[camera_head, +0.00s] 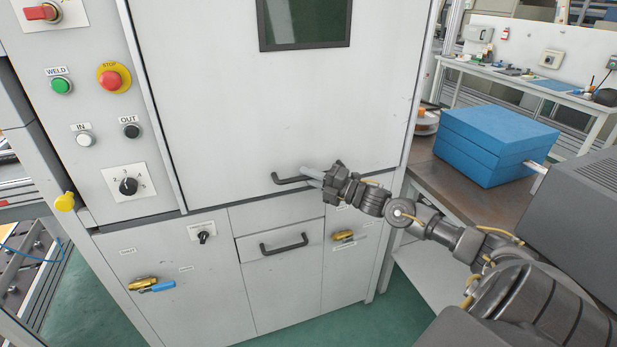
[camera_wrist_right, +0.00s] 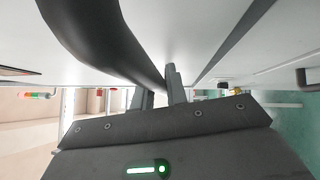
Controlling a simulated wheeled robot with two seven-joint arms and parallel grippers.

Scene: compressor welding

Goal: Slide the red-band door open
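The door is a large pale grey panel (camera_head: 225,115) on the cabinet front, with a dark window (camera_head: 304,22) near its top. No red band shows on the part of it in view. A black bar handle (camera_head: 290,179) sits low on the door. My right gripper (camera_head: 308,177) is at the right part of this handle. In the right wrist view, the dark handle (camera_wrist_right: 110,40) runs down to the two grey fingers (camera_wrist_right: 161,92), which have a narrow gap between them. I cannot tell whether they are closed on the bar. My left gripper is out of view.
Below the door is a drawer with its own black handle (camera_head: 284,244), between brass valves (camera_head: 142,284). A control panel with a red stop button (camera_head: 111,79) stands at left. A blue box (camera_head: 495,144) rests on a brown table (camera_head: 427,177) at right, near my right arm.

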